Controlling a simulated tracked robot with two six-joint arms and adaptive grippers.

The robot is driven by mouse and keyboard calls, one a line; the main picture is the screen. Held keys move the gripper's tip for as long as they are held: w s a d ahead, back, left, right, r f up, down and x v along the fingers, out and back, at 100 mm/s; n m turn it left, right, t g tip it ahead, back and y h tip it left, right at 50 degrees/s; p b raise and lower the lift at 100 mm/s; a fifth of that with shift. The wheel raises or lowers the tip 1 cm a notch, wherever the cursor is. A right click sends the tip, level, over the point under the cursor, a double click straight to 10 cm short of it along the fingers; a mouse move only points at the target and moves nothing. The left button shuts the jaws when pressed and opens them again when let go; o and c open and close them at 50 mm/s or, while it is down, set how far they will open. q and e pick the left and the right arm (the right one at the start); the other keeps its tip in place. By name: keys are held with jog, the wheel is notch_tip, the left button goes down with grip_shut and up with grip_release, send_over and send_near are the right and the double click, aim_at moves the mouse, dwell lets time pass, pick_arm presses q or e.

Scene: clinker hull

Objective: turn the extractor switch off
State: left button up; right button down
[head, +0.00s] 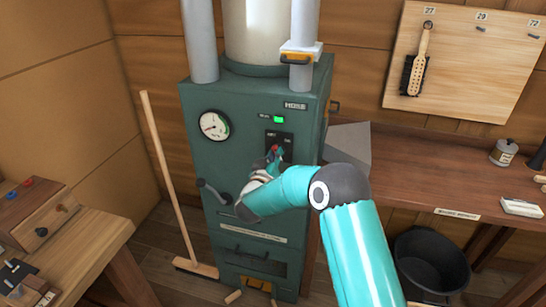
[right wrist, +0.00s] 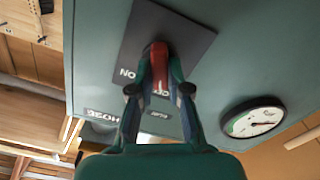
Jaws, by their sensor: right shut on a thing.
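The extractor is a tall green cabinet (head: 235,165) with a round gauge (head: 214,125). Its black switch plate (head: 286,142) sits on the upper right of the front, below a lit green lamp (head: 279,119). My right gripper (head: 274,154) is at this plate, shut on the red switch handle. In the right wrist view the fingers of my right gripper (right wrist: 160,72) close on the red handle (right wrist: 160,49), in front of the dark plate (right wrist: 186,38). The plate's lettering is partly hidden by the fingers, and I cannot tell the handle's exact setting. My left gripper is not in view.
A broom (head: 166,180) leans left of the cabinet. A bench (head: 420,178) with a black bucket (head: 432,262) below stands at the right. A brush (head: 416,62) hangs on a board above. A black lever (head: 213,192) sticks out lower on the cabinet front.

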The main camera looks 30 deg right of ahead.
jog(key=shift+r, duration=0.15)
jog(key=c, duration=1.1)
grip_release()
jog(key=shift+w+d, duration=0.1)
jog(key=v, duration=1.2)
